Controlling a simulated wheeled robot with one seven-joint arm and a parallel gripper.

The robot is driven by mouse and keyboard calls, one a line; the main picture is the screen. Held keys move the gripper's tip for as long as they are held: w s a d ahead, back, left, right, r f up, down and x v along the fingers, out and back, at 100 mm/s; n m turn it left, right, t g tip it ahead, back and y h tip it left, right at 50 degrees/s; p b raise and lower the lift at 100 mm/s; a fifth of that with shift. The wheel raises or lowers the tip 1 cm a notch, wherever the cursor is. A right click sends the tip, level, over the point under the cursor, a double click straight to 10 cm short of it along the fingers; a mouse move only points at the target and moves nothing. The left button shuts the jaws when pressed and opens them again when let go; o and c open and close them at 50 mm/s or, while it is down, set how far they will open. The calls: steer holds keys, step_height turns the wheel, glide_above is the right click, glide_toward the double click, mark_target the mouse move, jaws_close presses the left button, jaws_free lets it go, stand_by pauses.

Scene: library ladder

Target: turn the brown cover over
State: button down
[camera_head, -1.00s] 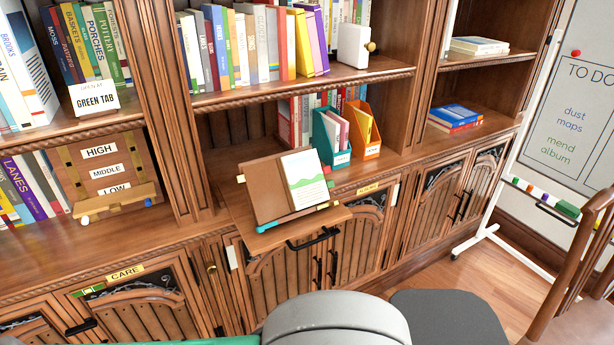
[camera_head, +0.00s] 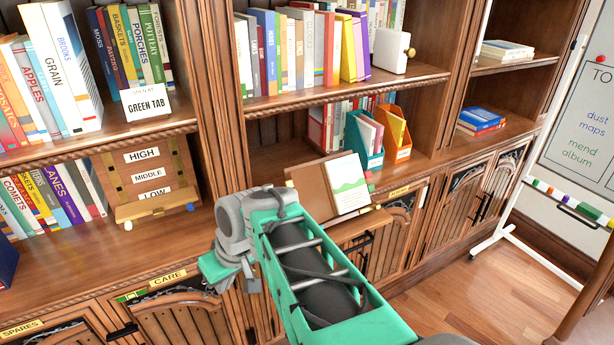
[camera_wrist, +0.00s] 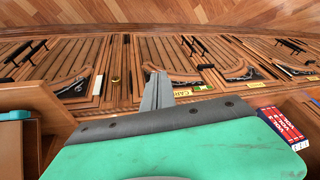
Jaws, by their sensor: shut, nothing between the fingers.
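The brown cover (camera_head: 312,178) lies to the left of a white page with a green hill picture (camera_head: 348,184), on a slanted stand on the pull-out shelf. My green and grey arm hides the cover's lower part and much of the shelf in the head view. My gripper (camera_wrist: 159,88) shows in the wrist view as grey fingers closed together, with nothing between them. It is over the cabinet fronts near the CARE label (camera_head: 168,277), left of the book and apart from it.
A GREEN TAB sign (camera_head: 146,102) stands on the left shelf. Below it is a wooden board marked HIGH, MIDDLE, LOW (camera_head: 146,176). Teal (camera_head: 362,140) and orange (camera_head: 396,135) file boxes stand behind the book. A whiteboard is at right; open floor lies before the cabinets.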

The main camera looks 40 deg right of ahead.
steer(key=w+d+r+t+p, duration=0.25)
steer(key=d+r, duration=0.45)
steer(key=d, duration=0.4)
steer(key=s+d+r+m+t+p, duration=0.1)
steer(key=s+d+r+t, duration=0.1)
steer(key=s+d+r, duration=0.45)
steer(key=s+d+r+t+p, duration=0.2)
steer(key=s+d+r+t, duration=0.15)
steer(key=d, duration=0.65)
steer(key=p, duration=0.1)
glide_toward(297, 183)
steer(key=shift+g, duration=0.4)
steer(key=w+a, duration=0.2)
steer(key=w+a+f, duration=0.1)
steer(key=w, duration=0.2)
steer(key=shift+a+f, duration=0.15)
steer(key=shift+a, duration=0.25)
steer(key=shift+w+f+h, duration=0.3)
steer(key=shift+w+f, duration=0.1)
steer(key=shift+w, duration=0.05)
